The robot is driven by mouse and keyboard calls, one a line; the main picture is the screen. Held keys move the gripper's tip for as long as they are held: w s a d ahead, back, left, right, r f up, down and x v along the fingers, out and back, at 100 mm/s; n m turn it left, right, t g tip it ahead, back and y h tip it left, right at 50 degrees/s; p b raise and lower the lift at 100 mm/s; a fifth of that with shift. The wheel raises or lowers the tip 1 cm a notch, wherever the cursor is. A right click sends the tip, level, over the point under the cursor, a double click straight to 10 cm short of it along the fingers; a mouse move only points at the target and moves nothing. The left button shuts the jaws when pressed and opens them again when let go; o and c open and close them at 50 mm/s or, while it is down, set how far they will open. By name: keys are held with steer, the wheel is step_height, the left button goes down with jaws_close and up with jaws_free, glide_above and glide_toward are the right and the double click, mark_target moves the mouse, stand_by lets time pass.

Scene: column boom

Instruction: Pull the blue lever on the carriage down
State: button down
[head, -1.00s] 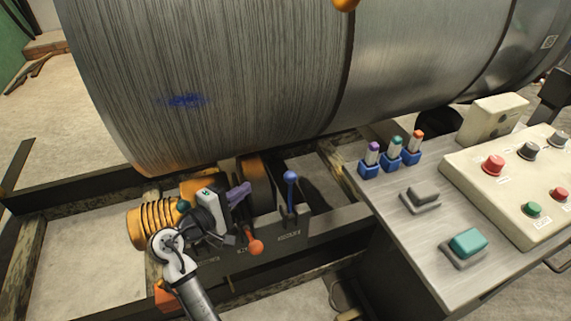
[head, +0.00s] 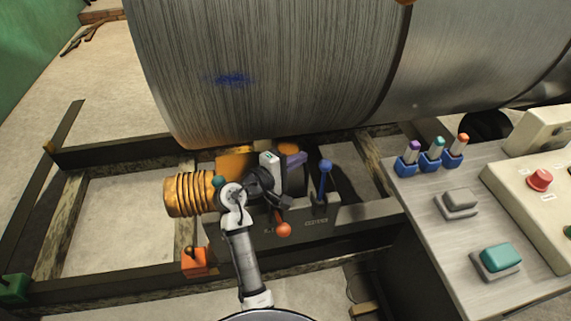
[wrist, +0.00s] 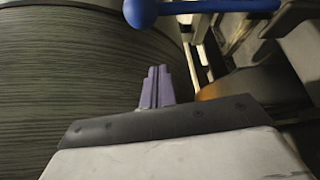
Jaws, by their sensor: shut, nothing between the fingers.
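The blue lever (head: 322,181) stands nearly upright on the carriage (head: 280,228), with a round blue knob on top. In the wrist view the lever (wrist: 140,11) crosses the top edge, its knob at the left end. My gripper (head: 297,160) is to the left of the lever in the head view, with its purple fingers close to the knob but apart from it. In the wrist view my gripper's fingers (wrist: 157,86) are together and empty, with a gap between them and the lever.
A lever with an orange knob (head: 284,229) stands just below my gripper. The large metal roll (head: 270,70) rises behind. An orange ribbed cylinder (head: 188,194) is at left. A console (head: 440,225) with buttons and several small coloured switches stands at right.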

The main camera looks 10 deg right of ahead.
mark_target(322, 184)
steer(key=d, duration=0.1)
steer(key=s+d+p, duration=0.1)
steer(key=s+d, duration=0.1)
steer(key=shift+s+d+r+p, duration=0.15)
steer(key=shift+d+r+p, duration=0.1)
steer(key=shift+p, duration=0.1)
steer(key=s+m+b, duration=0.1)
steer(key=s+b, duration=0.1)
steer(key=s, duration=0.4)
steer(key=shift+f+h, duration=0.3)
steer(key=shift+h, duration=0.1)
steer(key=shift+r, duration=0.1)
